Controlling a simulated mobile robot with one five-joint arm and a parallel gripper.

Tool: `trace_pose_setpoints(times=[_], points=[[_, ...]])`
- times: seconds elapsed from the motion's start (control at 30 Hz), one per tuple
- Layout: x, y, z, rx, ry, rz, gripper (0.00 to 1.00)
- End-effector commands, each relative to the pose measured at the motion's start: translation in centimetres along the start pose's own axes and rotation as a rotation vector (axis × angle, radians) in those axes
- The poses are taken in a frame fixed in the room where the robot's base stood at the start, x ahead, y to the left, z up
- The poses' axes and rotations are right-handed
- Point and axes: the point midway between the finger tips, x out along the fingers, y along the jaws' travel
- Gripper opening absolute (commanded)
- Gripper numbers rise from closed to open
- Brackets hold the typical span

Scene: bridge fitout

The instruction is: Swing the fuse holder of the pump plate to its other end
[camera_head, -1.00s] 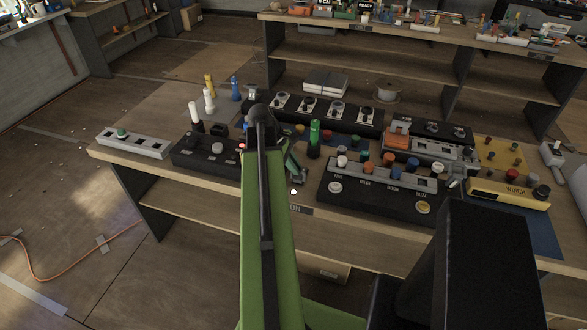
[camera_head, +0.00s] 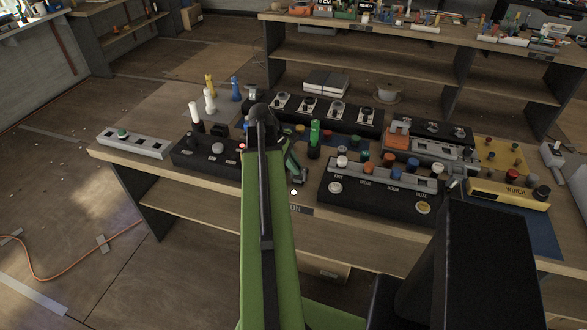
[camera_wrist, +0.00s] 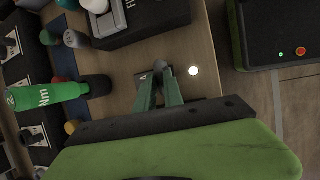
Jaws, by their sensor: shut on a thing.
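My gripper (camera_wrist: 160,82) points down at the bench in the wrist view, its two green fingers closed in toward a small grey piece (camera_wrist: 160,65) at their tips. This piece looks like the fuse holder; the fingers hide much of it. A small dark plate (camera_wrist: 143,77) with a pale mark lies under the fingertips, and its lettering is not readable, so I cannot confirm that it is the pump plate. In the head view my gripper (camera_head: 294,167) is low over the bench, partly hidden by my arm, with a dark piece (camera_head: 299,178) at its tips.
A black panel with knobs (camera_head: 342,195) is close on the right, another dark panel (camera_head: 190,158) on the left. A four-dial panel (camera_head: 330,118) lies behind. The bench's front edge (camera_head: 315,214) is near.

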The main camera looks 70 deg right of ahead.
Motion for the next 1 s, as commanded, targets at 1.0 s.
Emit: trace_pose_setpoints(times=[1.0], points=[[-1.2, 7.0, 0.4, -0.001, -0.001, 0.007, 0.00]])
